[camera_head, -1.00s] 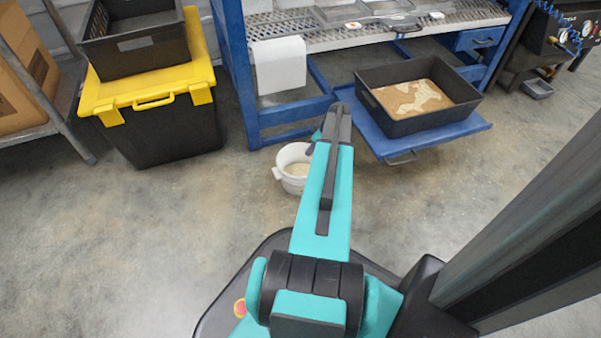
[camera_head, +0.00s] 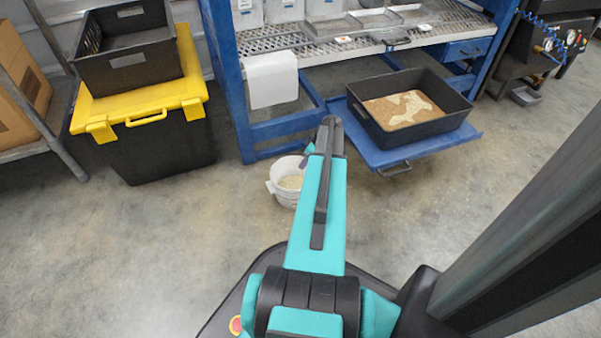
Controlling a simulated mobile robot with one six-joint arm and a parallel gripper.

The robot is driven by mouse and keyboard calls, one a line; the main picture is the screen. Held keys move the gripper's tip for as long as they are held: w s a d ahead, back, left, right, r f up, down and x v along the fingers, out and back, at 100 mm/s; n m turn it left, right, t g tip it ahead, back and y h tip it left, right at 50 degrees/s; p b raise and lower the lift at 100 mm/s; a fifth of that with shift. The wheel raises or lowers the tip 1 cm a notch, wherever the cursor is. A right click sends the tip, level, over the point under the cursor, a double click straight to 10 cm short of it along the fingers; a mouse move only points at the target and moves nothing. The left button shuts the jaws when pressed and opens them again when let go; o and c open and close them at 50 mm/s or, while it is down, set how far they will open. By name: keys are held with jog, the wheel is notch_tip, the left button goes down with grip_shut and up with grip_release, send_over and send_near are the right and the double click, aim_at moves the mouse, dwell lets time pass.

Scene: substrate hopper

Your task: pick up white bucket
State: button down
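The white bucket (camera_head: 281,194) stands upright on the concrete floor, in front of the blue bench and just left of my arm. It holds some pale, grainy material. My teal arm hides its right side. My gripper is hidden behind the arm; only a small teal and dark part shows above the bucket's right rim. I cannot see the fingers or whether they touch the bucket.
The blue bench frame (camera_head: 234,100) stands behind the bucket. A black tray (camera_head: 421,133) of brown and pale material sits on a blue pull-out shelf (camera_head: 447,147) to the right. A black bin with a yellow lid (camera_head: 175,95) stands left. Floor at left is clear.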

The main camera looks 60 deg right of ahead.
jog(key=shift+r+p, duration=2.35)
jog(key=shift+r, duration=2.7)
jog(key=shift+w, duration=0.1)
